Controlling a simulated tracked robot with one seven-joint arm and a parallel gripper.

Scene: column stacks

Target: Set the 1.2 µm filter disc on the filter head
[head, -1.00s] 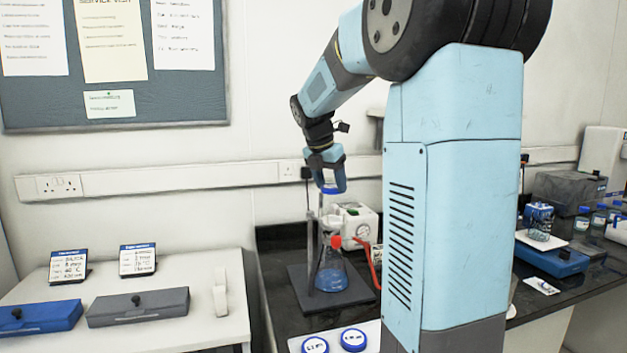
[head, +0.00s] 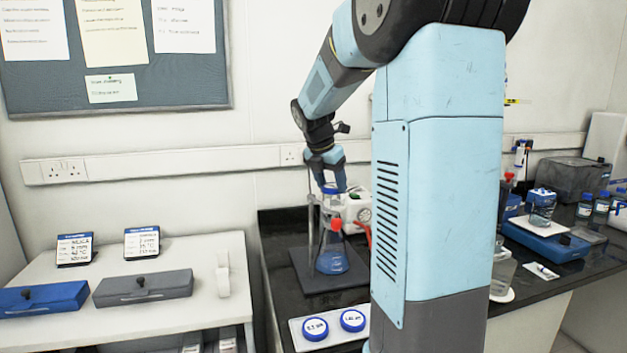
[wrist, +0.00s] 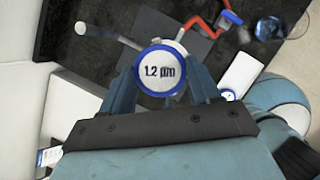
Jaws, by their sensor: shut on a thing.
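My gripper (head: 328,176) is shut on the 1.2 µm filter disc (wrist: 158,72), a white round face with a blue rim, labelled "1.2 µm" in the wrist view. In the head view the disc (head: 332,189) is a thin blue edge between the fingertips, level and above the flask (head: 333,262) of blue liquid on the dark stand base (head: 310,274). A clear upper piece, seemingly the filter head (head: 331,210), rises from the flask just under the disc. I cannot tell whether the disc touches it. In the wrist view the disc hides what lies directly below.
A white tray (head: 299,341) with two other blue-rimmed discs (head: 315,328) (head: 352,320) lies in front. A white pump (head: 358,208) with a red hose (wrist: 200,32) is close behind the flask. A stand rod (head: 310,215) rises beside it.

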